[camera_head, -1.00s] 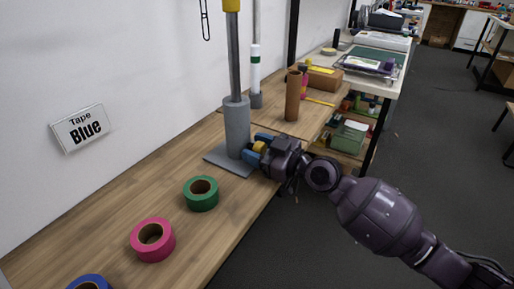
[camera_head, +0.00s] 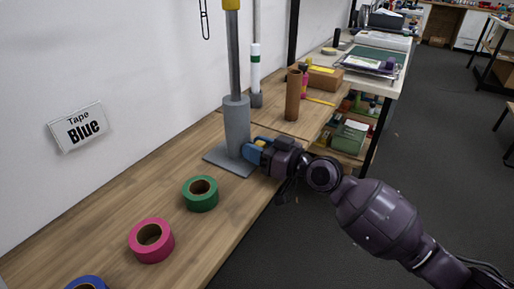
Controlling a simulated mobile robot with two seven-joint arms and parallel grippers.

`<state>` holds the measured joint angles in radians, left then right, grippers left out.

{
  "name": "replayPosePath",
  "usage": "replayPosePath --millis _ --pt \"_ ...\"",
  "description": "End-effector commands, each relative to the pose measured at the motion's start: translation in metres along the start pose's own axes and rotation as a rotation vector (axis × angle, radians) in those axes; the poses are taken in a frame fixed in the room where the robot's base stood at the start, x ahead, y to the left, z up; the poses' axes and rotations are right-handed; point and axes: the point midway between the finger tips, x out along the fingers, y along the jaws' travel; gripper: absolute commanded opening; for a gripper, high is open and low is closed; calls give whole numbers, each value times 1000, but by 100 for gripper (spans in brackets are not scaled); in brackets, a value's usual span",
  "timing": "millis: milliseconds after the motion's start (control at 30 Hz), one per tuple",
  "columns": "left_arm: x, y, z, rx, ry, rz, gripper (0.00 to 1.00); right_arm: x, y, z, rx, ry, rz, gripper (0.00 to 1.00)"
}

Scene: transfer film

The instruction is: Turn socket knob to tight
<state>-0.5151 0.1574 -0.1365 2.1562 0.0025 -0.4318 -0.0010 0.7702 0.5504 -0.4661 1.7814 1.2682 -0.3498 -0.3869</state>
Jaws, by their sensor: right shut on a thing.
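A grey socket (camera_head: 237,128) stands upright on a flat square base plate (camera_head: 229,161) on the wooden table. A grey pole (camera_head: 235,60) rises from it, with a yellow part at the top edge of the view. My right gripper (camera_head: 254,150), with blue fingers, is at the socket's lower right side, shut on a small yellow knob (camera_head: 260,143). The fingers hide most of the knob. My left gripper is not in view.
Green (camera_head: 200,193), pink (camera_head: 151,240) and blue (camera_head: 87,283) tape rolls lie on the table's front part. A brown tube (camera_head: 292,95) and a white pole (camera_head: 256,72) stand behind the socket. A "Tape Blue" sign (camera_head: 79,127) hangs on the wall.

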Motion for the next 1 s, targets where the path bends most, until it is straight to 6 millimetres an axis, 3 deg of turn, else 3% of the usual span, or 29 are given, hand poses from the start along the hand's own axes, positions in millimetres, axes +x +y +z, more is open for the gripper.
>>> replayPosePath --millis 233,267,400,767,1000 --pt "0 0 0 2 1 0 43 0 0 -1 -2 2 0 16" --pt "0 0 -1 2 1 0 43 0 0 -1 -2 2 0 44" --pt "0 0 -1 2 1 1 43 0 0 -1 -2 1 0 65" --pt "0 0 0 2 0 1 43 -5 1 0 -2 -1 1 65" --pt "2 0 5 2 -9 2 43 -40 2 2 -2 -3 3 65"
